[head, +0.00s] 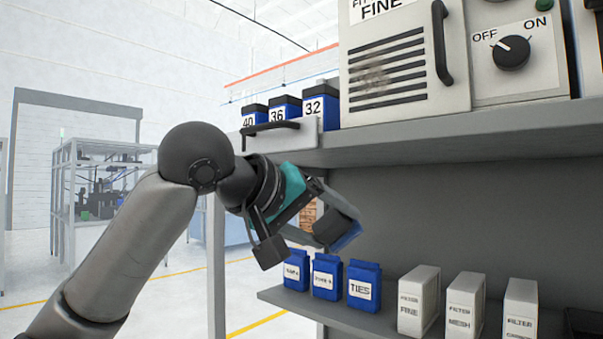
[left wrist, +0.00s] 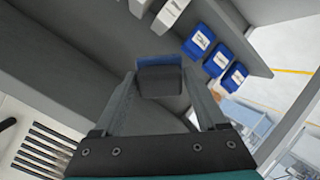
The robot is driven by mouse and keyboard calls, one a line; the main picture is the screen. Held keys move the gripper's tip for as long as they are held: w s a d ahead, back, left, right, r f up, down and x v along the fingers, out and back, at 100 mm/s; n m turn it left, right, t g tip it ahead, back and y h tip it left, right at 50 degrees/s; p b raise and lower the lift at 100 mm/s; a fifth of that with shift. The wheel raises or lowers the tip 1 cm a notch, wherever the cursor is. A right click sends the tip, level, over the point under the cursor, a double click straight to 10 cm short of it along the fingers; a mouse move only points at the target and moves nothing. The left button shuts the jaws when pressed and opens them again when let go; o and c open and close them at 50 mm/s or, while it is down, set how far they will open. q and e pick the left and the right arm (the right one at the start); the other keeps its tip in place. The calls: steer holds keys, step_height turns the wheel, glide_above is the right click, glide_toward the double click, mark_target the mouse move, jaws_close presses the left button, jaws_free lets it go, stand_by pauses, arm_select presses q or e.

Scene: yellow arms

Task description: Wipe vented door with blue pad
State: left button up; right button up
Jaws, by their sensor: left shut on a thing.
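The vented door (head: 405,68) is the cream panel with dark slots and a black handle, on the upper shelf at the top right. A brownish smudge (head: 372,77) lies across the left part of its slots. Its slots also show at the lower left of the left wrist view (left wrist: 45,150). My left gripper (head: 310,228) is below and left of the door, under the upper shelf's level. It is shut on the blue pad (head: 347,238), a dark grey block with a blue face, clear of the door. The pad shows between the fingers in the left wrist view (left wrist: 158,61). My right gripper is not in view.
The grey upper shelf (head: 450,135) juts out between my left gripper and the door. Blue numbered boxes (head: 320,105) stand left of the door. The lower shelf (head: 370,318) holds blue packs (head: 326,277) and white filter boxes (head: 418,300). A dial panel (head: 515,75) is right of the door.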

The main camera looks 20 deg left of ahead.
arm_select(q)
steer(key=s+a+r+t+p, duration=0.1)
steer(key=s+r+t+p, duration=0.1)
steer(key=r, duration=0.9)
steer(key=s+a+r+t+p, duration=0.1)
steer(key=s+r+t+p, duration=0.1)
steer(key=r, duration=0.8)
steer(key=p+x, duration=0.1)
steer(key=x, duration=0.5)
steer(key=shift+w+r+n+h+p, duration=0.2)
steer(key=shift+n+h+p, duration=0.1)
steer(key=shift+h, duration=0.1)
steer(key=shift+a, duration=0.15)
steer(key=shift+p+x, duration=0.55)
steer(key=shift+x, duration=0.5)
